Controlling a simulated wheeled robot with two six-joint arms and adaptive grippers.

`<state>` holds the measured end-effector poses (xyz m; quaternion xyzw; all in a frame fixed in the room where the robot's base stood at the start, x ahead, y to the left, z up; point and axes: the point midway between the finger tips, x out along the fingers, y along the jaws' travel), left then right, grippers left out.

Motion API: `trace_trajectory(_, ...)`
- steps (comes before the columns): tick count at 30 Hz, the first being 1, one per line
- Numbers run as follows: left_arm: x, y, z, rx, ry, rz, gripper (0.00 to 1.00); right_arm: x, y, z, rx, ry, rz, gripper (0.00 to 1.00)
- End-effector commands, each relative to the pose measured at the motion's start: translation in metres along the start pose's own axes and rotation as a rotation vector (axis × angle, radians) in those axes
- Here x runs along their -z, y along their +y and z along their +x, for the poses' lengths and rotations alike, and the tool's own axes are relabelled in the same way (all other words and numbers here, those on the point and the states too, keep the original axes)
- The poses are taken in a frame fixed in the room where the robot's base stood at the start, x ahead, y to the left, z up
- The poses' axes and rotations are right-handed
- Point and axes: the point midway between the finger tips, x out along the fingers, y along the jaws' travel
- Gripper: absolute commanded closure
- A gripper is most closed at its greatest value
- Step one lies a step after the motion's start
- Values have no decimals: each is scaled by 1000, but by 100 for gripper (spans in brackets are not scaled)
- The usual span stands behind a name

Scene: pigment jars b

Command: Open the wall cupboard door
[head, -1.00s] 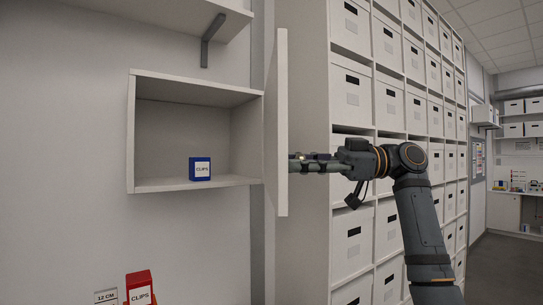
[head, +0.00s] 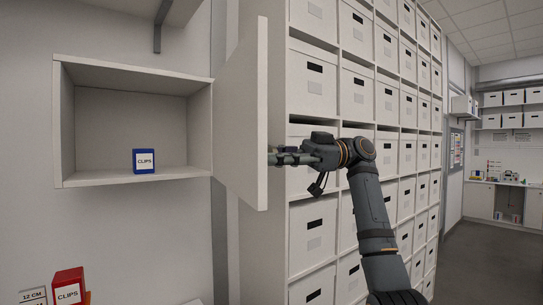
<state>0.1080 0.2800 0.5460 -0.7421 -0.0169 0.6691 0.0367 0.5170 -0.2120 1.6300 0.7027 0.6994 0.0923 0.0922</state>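The wall cupboard (head: 62,125) hangs on the left wall with its front open. Its door (head: 243,120) stands swung out on the right side, at a wide angle to the cupboard. A blue box of clips (head: 144,161) stands inside on the cupboard floor. My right gripper (head: 275,157) is at the outer face of the door, near its free edge. Its fingertips are at or partly behind that edge, so I cannot tell whether they touch the door or are open or shut. My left gripper is not in view.
A tall shelf of white boxes (head: 314,160) stands behind the door and my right arm. A red box of clips (head: 68,287) stands at the lower left. A grey bracket (head: 157,38) holds a shelf above the cupboard. Floor at the right is free.

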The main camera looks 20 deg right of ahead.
Motion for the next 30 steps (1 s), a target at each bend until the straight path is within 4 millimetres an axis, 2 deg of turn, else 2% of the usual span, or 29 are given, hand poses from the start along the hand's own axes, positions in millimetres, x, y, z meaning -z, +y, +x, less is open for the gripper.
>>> trace_trajectory(2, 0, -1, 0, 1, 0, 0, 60, -2, 0, 0, 3, -6, 2, 100)
trace_trajectory(3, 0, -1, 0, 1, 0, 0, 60, -2, 0, 0, 3, -6, 2, 69)
trace_trajectory(8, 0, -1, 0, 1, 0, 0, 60, -2, 0, 0, 2, -4, 1, 48)
trace_trajectory(16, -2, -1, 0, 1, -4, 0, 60, -1, 0, 0, 1, -2, 0, 46)
trace_trajectory(19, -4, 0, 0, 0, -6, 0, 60, 0, 0, -6, -1, -2, 0, 46)
trace_trajectory(27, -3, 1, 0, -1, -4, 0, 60, 0, 0, -56, -2, -1, 1, 46)
trace_trajectory(30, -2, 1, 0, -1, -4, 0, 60, 0, 0, -69, -1, -2, 1, 46)
